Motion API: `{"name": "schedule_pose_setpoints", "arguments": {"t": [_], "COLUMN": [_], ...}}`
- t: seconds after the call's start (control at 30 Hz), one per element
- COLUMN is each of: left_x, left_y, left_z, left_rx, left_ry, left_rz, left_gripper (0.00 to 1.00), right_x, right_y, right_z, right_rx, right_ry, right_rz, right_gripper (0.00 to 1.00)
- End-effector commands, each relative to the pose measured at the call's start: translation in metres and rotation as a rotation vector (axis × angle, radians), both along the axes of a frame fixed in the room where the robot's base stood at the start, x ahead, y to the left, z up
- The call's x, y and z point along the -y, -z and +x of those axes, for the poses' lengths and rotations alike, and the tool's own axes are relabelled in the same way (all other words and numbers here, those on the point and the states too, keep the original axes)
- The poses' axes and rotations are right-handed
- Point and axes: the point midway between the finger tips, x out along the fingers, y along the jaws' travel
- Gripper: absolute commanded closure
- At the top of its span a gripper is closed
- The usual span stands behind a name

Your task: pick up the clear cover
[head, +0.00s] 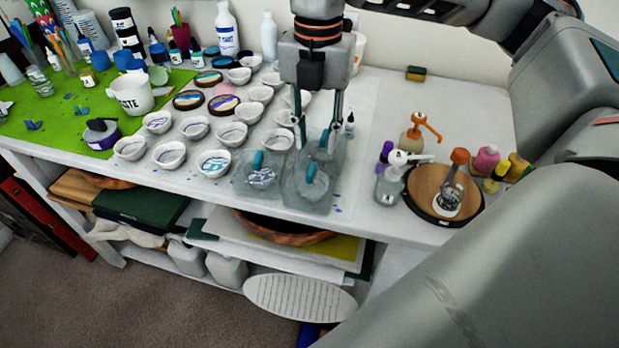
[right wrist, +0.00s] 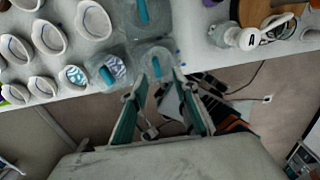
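Several clear covers with teal handles stand close together near the table's front edge. The left cover (head: 244,182) is over a blue-patterned dish, the front cover (head: 308,194) is at its right, and the back cover (head: 330,168) is behind. My right gripper (head: 316,140) points down above this group, with its fingers apart and nothing held. In the head view the back cover's handle shows between the fingers. In the right wrist view the fingertips (right wrist: 159,76) are on either side of the front cover's handle (right wrist: 156,67). The height gap is hard to tell. My left gripper is not in view.
Several white dishes (head: 195,127) fill the table to the left. A white cup (head: 132,96) is on the green mat (head: 60,125). The table at back right is mostly clear.

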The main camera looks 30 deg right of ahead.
Motion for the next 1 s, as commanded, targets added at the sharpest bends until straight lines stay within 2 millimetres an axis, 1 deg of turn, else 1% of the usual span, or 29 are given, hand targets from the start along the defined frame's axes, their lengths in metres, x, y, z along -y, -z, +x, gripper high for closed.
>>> {"name": "schedule_pose_setpoints", "arguments": {"t": [0.03,0.23,0.4,0.5,0.6,0.8,0.83,0.93,1.0], "left_x": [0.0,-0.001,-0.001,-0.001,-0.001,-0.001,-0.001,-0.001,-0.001], "left_y": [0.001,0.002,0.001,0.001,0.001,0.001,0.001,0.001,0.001], "left_z": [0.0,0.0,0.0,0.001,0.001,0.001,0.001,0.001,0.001], "left_rx": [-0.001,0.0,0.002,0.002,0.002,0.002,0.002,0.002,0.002], "left_ry": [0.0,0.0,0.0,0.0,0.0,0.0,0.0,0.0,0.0], "left_rz": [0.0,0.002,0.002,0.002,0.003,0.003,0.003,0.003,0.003], "left_gripper": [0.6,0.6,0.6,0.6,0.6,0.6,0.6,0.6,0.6], "right_x": [0.0,-0.003,-0.007,-0.007,-0.007,-0.007,-0.007,-0.007,-0.007], "right_y": [0.008,0.027,0.052,0.063,0.068,0.068,0.068,0.068,0.068], "right_z": [-0.001,0.0,0.003,0.003,0.003,0.003,0.003,0.003,0.003], "right_rx": [-0.004,-0.006,-0.006,-0.006,-0.005,-0.003,-0.003,-0.003,-0.003], "right_ry": [0.0,-0.003,-0.004,-0.004,-0.005,-0.004,-0.004,-0.004,-0.004], "right_rz": [0.0,0.002,0.002,0.003,0.003,0.003,0.003,0.003,0.003], "right_gripper": [0.71,0.71,0.71,0.71,0.71,0.71,0.73,0.99,1.0]}}
